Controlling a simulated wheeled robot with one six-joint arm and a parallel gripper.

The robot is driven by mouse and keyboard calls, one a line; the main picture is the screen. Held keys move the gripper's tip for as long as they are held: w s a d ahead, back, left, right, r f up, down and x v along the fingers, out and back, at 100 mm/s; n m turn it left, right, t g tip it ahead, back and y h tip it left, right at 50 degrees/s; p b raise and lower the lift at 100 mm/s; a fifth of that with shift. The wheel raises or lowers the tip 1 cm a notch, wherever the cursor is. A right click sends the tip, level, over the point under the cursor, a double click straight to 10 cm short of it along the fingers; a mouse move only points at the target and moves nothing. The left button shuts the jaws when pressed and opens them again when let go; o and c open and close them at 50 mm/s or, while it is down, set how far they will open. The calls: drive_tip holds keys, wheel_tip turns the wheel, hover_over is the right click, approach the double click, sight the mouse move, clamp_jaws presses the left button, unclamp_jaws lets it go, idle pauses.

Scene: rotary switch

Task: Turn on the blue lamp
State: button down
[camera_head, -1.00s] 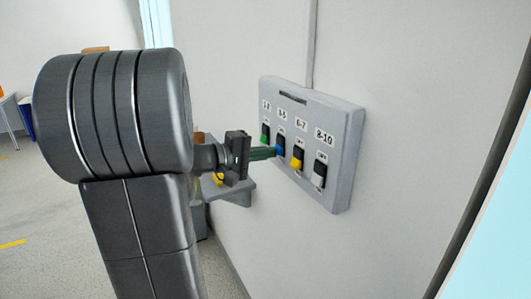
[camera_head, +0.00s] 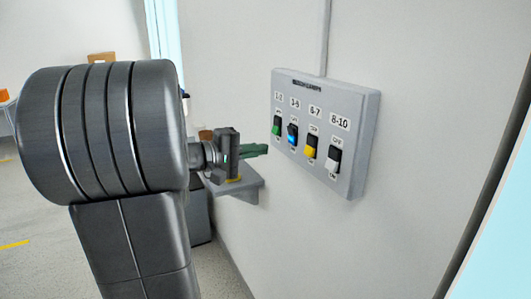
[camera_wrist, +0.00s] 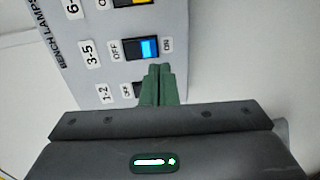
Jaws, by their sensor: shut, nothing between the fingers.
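The grey switch panel (camera_head: 361,137) is fixed to the wall in the head view. Its blue switch (camera_head: 292,136), labelled 3-5, is lit bright blue. It also shows lit in the wrist view (camera_wrist: 148,47), between the OFF and ON marks, with its blue part on the ON side. My gripper (camera_head: 266,150) is shut and empty, with green fingers pointing at the panel. In the head view the fingertips are left of the panel, apart from it. In the wrist view the fingertips (camera_wrist: 159,68) lie just below the blue switch. No lamp itself is seen.
A green switch (camera_head: 276,126) sits left of the blue one; a yellow switch (camera_head: 311,148) and a white switch (camera_head: 334,160) sit to its right. A small grey shelf (camera_head: 247,189) juts from the wall below my gripper. A conduit (camera_head: 326,40) rises above the panel.

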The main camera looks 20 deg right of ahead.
drive_tip(key=a+f+b, duration=0.1)
drive_tip(key=a, duration=0.6)
drive_tip(key=shift+s+a+f, duration=0.2)
drive_tip(key=shift+s, duration=0.05)
drive_tip(key=shift+d, duration=0.1)
